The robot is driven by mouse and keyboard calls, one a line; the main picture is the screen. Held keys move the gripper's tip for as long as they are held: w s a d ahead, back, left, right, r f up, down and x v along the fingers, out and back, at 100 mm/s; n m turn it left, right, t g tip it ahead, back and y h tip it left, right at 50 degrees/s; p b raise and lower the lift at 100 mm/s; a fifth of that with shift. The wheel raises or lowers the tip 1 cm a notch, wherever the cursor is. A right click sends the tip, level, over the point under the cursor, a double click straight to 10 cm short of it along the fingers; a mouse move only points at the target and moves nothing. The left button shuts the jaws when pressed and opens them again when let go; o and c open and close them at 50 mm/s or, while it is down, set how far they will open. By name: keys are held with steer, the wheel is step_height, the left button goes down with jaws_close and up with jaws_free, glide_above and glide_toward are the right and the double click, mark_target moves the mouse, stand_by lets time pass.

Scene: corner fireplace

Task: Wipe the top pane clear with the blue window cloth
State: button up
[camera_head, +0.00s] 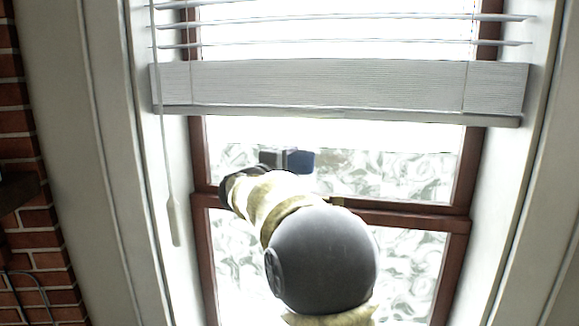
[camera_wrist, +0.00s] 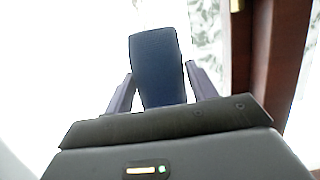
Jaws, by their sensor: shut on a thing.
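The top pane (camera_head: 400,172) is the upper part of a brown-framed window. Its lower part carries whitish swirled smears, with a brighter, clearer band above them under the blind. My gripper (camera_wrist: 157,90) is shut on the blue window cloth (camera_wrist: 155,60), which stands up between the two fingers in the wrist view. In the head view the blue cloth (camera_head: 299,161) shows in front of the smeared part of the top pane. I cannot tell whether it touches the glass. My arm hides part of the window below it.
A white blind with a thick bottom rail (camera_head: 340,86) hangs across the upper window. Its wand (camera_head: 172,215) hangs at the left. A brown crossbar (camera_head: 420,217) divides the top pane from a smeared lower pane (camera_head: 412,265). Brick wall (camera_head: 35,235) stands at the far left.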

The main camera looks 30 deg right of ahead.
mark_target(309, 166)
steer(key=shift+w+d, duration=0.1)
steer(key=shift+w, duration=0.05)
steer(key=shift+s+d+f+b, duration=0.15)
steer(key=shift+s+d+b, duration=0.2)
steer(key=shift+b, duration=0.3)
steer(key=shift+s+d+b, duration=0.7)
steer(key=shift+d+b, duration=0.25)
steer(key=shift+b, duration=0.05)
steer(key=shift+s+d, duration=0.15)
steer(key=shift+s+d+b, duration=0.25)
steer(key=shift+d+b, duration=0.15)
steer(key=shift+b, duration=0.1)
steer(key=shift+s+d+b, duration=0.75)
steer(key=shift+d+b, duration=0.1)
steer(key=shift+d, duration=0.1)
steer(key=shift+s+d+r, duration=0.1)
steer(key=shift+d+r, duration=0.05)
steer(key=shift+r, duration=0.05)
